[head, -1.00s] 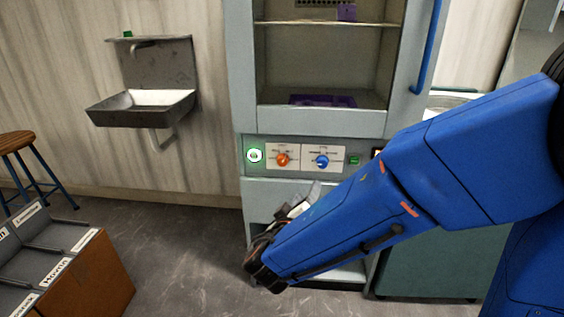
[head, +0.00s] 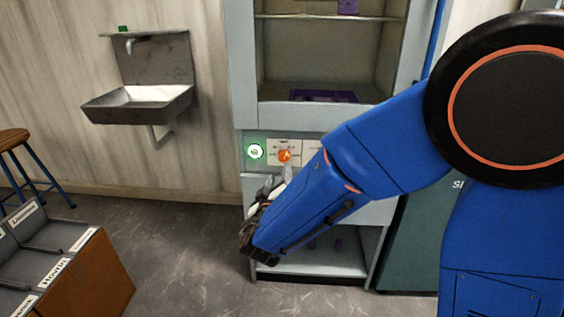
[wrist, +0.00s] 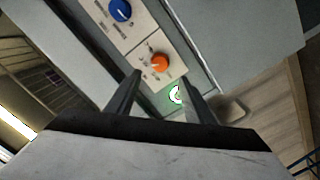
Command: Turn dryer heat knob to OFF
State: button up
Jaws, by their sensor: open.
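The dryer (head: 250,60) is a pale grey-green cabinet with a control panel below its window. An orange knob (head: 285,156) sits on a white plate; it also shows in the wrist view (wrist: 160,62). A blue knob (wrist: 120,10) is beside it in the wrist view and is hidden behind my arm in the head view. The knob labels are too small to read. My gripper (wrist: 163,82) is open and empty, its fingers pointing at the panel near the orange knob. In the head view my gripper is partly hidden by my wrist.
A round white and green button (head: 254,152) is left of the orange knob. A steel sink (head: 138,104) hangs on the wall. A stool (head: 14,140) and a brown box with labelled grey compartments (head: 95,275) stand at left. The floor between is clear.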

aim_at(283, 159)
jog(key=w, duration=0.8)
jog(key=shift+w+d, duration=0.35)
jog(key=shift+w, duration=0.05)
jog(key=c, duration=1.1)
